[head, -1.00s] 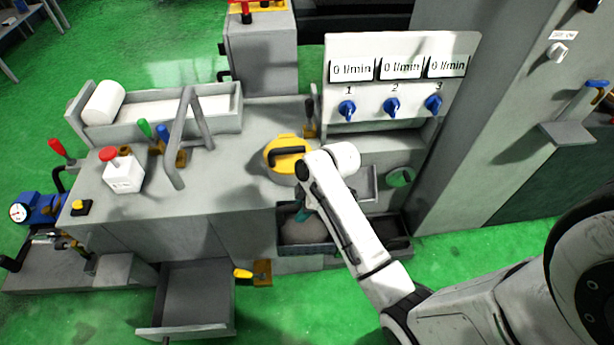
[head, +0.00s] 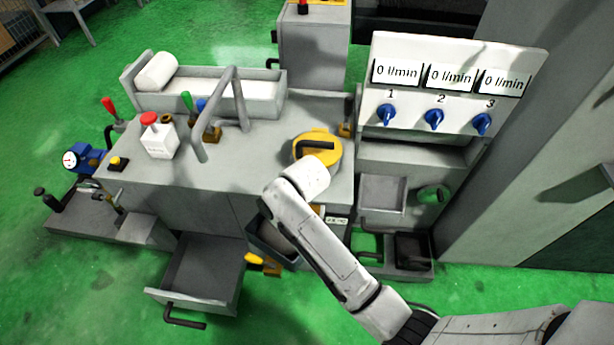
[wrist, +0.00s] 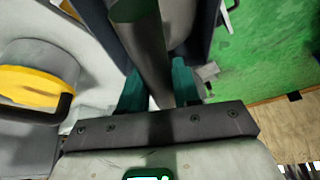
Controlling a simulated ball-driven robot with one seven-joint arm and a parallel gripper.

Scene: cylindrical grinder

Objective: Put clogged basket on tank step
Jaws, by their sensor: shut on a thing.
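The clogged basket is a dark grey open box (head: 262,239) with a pale grey mass inside, in the head view beside the tank's front, left of my forearm. It hangs tilted, partly hidden by my arm. My gripper is hidden behind my arm in the head view. In the wrist view its teal fingers (wrist: 158,88) are shut on the basket's dark handle bar (wrist: 145,45), with the basket wall (wrist: 207,25) beyond. I cannot tell for sure which ledge is the tank step; a low grey ledge (head: 402,276) stands at the tank's right foot.
A yellow lid (head: 330,158) with a black handle sits on the tank top, close to my wrist. A second dark basket (head: 412,250) stands on the low ledge. An open drawer (head: 205,268) juts out at front left. Blue knobs (head: 434,119) line the panel.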

